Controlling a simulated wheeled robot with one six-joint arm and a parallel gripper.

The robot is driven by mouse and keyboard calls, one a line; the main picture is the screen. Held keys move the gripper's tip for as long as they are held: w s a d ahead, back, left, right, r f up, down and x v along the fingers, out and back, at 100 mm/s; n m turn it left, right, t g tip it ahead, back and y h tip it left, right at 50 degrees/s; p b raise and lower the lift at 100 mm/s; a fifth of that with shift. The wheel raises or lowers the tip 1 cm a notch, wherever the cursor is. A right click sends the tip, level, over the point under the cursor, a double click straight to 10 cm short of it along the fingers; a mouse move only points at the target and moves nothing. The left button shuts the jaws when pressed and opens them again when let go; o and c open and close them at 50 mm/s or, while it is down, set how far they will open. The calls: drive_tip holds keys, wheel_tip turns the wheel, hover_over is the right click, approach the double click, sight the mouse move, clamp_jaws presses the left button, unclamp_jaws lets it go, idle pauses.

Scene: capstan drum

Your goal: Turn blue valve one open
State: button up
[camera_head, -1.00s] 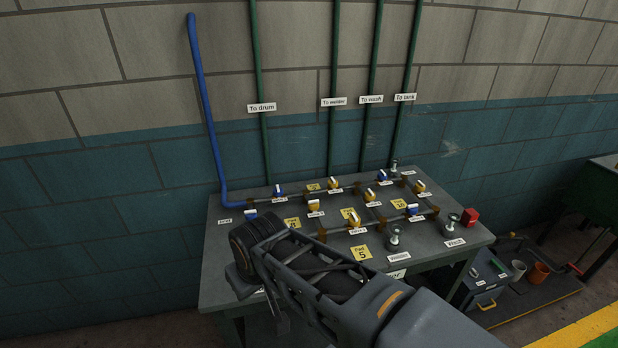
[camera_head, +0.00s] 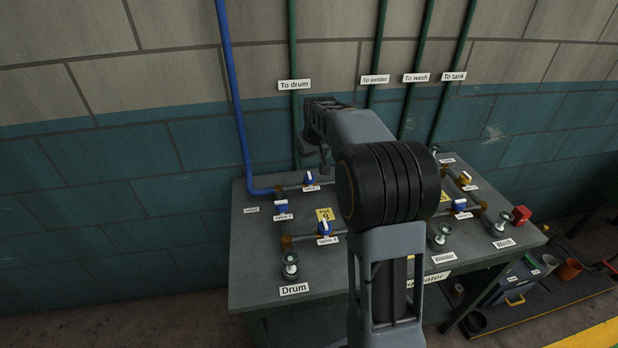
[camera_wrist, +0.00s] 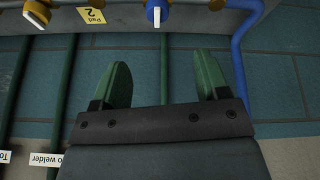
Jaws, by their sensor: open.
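The blue valve with the label that reads as Valve 1 (camera_head: 309,178) is on the back pipe of the grey table, near the blue pipe. It has a white handle bar. In the wrist view a blue valve with a white handle (camera_wrist: 157,12), probably the same one, is at the top edge beyond the fingers. My gripper (camera_wrist: 163,75) is open with two green fingers, empty and apart from the valve. In the head view my arm reaches over the table, and the fingers are not clear there.
The blue pipe (camera_head: 234,95) rises on the left, and the green drum pipe (camera_head: 293,120) runs up the wall. My arm hides the table's middle. A yellow valve (camera_wrist: 37,14) shows left.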

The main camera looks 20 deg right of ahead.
sight(310, 175)
drive_tip(key=x, duration=0.5)
drive_tip(key=p+x, duration=0.1)
drive_tip(key=x, duration=0.8)
drive_tip(key=shift+w+d+f, duration=0.15)
drive_tip(key=shift+w+d, duration=0.1)
drive_tip(key=shift+w, duration=0.1)
drive_tip(key=shift+c, duration=0.4)
drive_tip(key=c, duration=0.8)
